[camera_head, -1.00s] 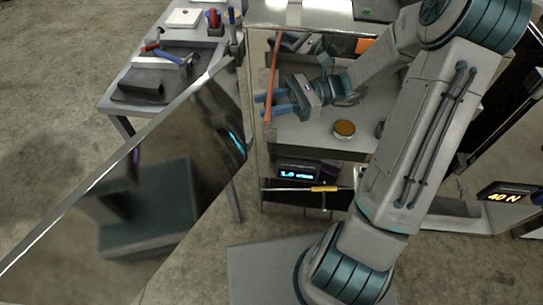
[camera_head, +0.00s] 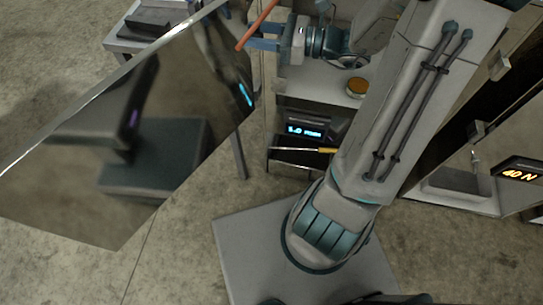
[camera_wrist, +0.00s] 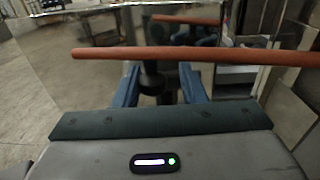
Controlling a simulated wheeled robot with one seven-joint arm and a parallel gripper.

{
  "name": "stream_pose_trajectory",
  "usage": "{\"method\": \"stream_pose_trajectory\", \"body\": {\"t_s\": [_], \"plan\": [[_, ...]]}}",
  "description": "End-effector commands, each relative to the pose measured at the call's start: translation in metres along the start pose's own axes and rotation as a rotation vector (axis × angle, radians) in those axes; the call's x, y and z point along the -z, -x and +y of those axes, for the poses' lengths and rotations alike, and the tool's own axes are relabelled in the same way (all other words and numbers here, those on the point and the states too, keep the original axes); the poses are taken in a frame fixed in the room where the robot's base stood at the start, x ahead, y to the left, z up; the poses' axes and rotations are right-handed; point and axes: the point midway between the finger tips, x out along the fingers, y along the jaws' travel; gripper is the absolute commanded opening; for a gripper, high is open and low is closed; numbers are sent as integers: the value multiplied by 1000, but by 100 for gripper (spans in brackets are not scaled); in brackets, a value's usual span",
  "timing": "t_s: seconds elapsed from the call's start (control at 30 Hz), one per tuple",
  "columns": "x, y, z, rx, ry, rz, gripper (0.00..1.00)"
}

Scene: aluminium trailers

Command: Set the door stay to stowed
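The door stay appears to be the orange-red rod (camera_head: 258,24), with its lower free end beside the mirror-like door panel (camera_head: 130,130) and its upper end out of the head view. In the wrist view the rod (camera_wrist: 190,54) runs nearly level across the picture, in front of my fingertips. My gripper (camera_head: 262,37) is at the rod with its blue fingers apart. In the wrist view my gripper (camera_wrist: 160,82) shows a wide gap between the fingers, and the rod crosses both rather than lying pinched between them. Whether they touch is unclear.
A cabinet stands behind my gripper, with a round amber-topped item (camera_head: 357,86) on its shelf and a lit display (camera_head: 304,131) below. A yellow-handled tool (camera_head: 318,150) lies lower. A side table (camera_head: 130,42) stands at upper left.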

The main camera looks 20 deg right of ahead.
Motion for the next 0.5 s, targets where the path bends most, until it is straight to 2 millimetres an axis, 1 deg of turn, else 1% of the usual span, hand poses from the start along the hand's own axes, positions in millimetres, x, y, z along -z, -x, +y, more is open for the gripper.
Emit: {"method": "stream_pose_trajectory", "body": {"t_s": [0.03, 0.17, 0.5], "plan": [[-1, 10, -3, 12, 2, -1, 32], [-2, 33, -3, 11, 3, -1, 32], [-2, 100, -4, 9, 6, -1, 32]]}}
